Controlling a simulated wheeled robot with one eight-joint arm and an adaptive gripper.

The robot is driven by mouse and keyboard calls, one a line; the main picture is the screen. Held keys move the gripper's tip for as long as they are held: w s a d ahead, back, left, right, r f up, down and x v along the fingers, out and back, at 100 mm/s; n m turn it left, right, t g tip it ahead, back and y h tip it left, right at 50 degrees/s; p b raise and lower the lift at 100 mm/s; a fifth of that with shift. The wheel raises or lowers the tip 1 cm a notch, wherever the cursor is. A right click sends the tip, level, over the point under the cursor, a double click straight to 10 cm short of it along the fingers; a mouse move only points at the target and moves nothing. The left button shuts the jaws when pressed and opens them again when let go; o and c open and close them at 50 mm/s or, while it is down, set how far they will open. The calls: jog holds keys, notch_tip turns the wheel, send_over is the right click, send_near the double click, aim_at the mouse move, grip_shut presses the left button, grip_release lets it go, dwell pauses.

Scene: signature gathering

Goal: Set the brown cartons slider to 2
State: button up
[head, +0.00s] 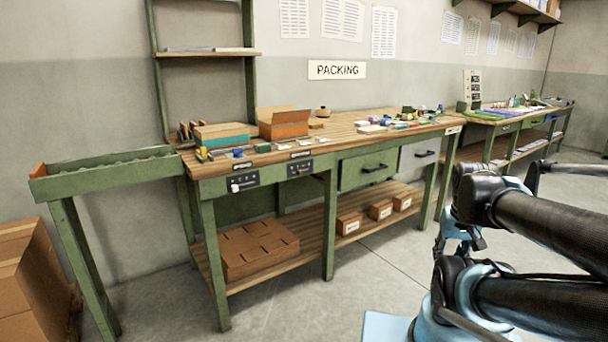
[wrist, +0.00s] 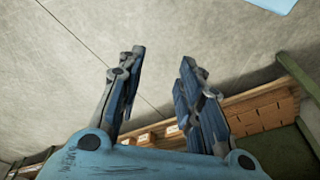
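Two dark slider panels are on the front edge of the packing bench in the head view. The left panel (head: 242,182) has a pale knob towards its left end. The right panel (head: 300,168) is smaller in view, and its knob position is too small to tell. The labels above both panels are unreadable, so I cannot tell which is for brown cartons. My gripper (wrist: 162,62) is open and empty in the wrist view, its two fingers apart over the floor. It is well away from both panels.
The bench (head: 345,135) holds an open carton (head: 284,124) and small items. A grey-green drawer (head: 366,170) is right of the panels. Flat brown cartons (head: 256,248) lie on the lower shelf. A green stand (head: 105,175) adjoins the bench's left end. Floor in front is clear.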

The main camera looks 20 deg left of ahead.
jog(key=shift+o, duration=0.6)
jog(key=shift+w+f, duration=0.25)
jog(key=shift+w, duration=0.15)
notch_tip(320, 180, up, 9)
jog(key=n+t+y, duration=0.7)
jog(key=n+y, duration=0.3)
send_over(302, 172)
jog(key=s+d, duration=1.1)
jog(key=d, duration=0.2)
jog(key=shift+g, duration=0.3)
jog(key=x, duration=1.7)
jog(key=shift+s+a+r, duration=0.15)
jog(key=shift+a+r, duration=0.1)
jog(key=shift+r, duration=0.05)
